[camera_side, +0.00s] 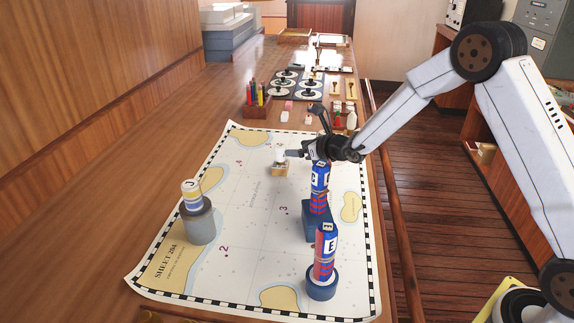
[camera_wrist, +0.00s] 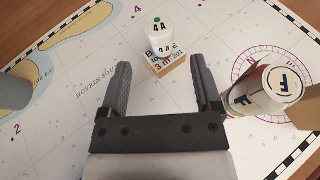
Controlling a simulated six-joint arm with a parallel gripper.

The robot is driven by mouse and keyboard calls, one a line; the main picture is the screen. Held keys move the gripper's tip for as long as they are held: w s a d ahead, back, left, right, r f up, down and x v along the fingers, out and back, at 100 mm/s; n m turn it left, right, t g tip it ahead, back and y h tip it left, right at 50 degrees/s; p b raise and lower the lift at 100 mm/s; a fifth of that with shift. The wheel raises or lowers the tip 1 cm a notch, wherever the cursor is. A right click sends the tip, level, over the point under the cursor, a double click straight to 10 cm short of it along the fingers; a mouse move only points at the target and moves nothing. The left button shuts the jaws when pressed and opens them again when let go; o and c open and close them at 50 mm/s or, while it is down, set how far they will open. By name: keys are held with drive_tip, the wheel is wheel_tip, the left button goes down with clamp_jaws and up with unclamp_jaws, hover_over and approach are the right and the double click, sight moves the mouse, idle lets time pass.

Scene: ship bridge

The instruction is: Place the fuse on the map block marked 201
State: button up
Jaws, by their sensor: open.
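The fuse, a small white cylinder marked 4A with a green dot on top (camera_wrist: 158,38), stands upright on a small tan-edged map block (camera_wrist: 168,66). In the side view the fuse (camera_side: 279,156) and block (camera_side: 280,170) are on the chart, just left of my gripper (camera_side: 291,154). My gripper (camera_wrist: 160,64) is open and empty in the wrist view. The fuse lies beyond its two fingertips, roughly centred, and appears apart from both.
A tall labelled cylinder (camera_wrist: 262,92) stands close to the right finger. On the chart (camera_side: 250,240), an E cylinder (camera_side: 325,248) stands in a blue holder (camera_side: 321,286), and a J cylinder (camera_side: 191,193) tops a grey stand (camera_side: 198,224). The chart's middle is clear.

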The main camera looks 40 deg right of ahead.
drive_tip(key=shift+v, duration=1.2)
